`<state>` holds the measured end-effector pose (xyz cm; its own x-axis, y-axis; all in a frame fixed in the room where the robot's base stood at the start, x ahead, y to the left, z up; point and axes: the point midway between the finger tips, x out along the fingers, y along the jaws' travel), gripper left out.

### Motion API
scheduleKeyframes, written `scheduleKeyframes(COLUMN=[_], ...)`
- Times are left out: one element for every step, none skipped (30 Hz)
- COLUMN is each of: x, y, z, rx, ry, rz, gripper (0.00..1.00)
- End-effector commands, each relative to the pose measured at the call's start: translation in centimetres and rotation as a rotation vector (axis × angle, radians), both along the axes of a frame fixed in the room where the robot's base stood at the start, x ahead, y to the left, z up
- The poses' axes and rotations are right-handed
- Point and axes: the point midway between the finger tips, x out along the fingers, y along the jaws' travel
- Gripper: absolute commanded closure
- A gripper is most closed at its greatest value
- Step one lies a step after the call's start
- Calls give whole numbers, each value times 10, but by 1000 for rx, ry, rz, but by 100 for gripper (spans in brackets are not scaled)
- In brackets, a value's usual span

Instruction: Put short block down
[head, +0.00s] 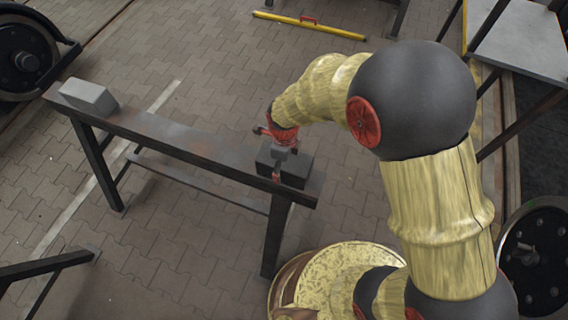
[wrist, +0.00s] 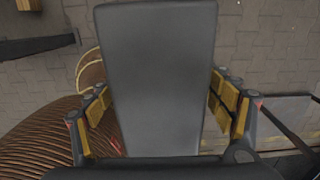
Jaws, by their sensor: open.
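A dark grey block (head: 296,171) sits at the right end of a narrow dark trestle beam (head: 190,140) in the head view. My gripper (head: 279,158) is right over this block, pointing down. In the wrist view the grey block (wrist: 158,75) lies between the two yellow-padded fingers of my gripper (wrist: 162,103), with narrow gaps at its sides. The fingers are open. A lighter grey block (head: 88,97) sits on the left end of the same beam, well away from my gripper. The dark block's underside is hidden; it looks level on the beam.
The middle of the beam between the blocks is clear. A grey-topped table (head: 520,45) stands at upper right. Wheels (head: 25,58) stand at left and at lower right. Another dark trestle (head: 40,267) shows at lower left.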

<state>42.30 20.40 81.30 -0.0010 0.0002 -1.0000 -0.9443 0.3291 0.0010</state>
Motion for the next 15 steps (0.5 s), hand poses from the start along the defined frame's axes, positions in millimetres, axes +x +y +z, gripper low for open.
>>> scheduleKeyframes(x=[0, 0, 0, 0, 0, 0, 0, 0, 0, 1, 1, 1, 1, 1, 1], y=[0, 0, 0, 0, 0, 0, 0, 0, 0, 0, 0, 1, 1, 0, 0], z=[0, 0, 0, 0, 0, 0, 1, 2, 5, 7, 11, 16, 21, 26, 34], rx=[0, 0, 0, 0, 0, 0, 0, 0, 1, 1, 1, 2, 2, 2, 1], ry=[0, 0, 0, 0, 0, 0, 0, 0, -1, -1, -3, -4, -4, -3, -3], rz=[0, 0, 0, 0, 0, 0, 0, 0, 0, 0, 0, 0, 0, 0, 0], gripper=[18, 18, 18, 18, 18, 18, 18, 18, 18, 18, 18, 18, 18, 18, 18])
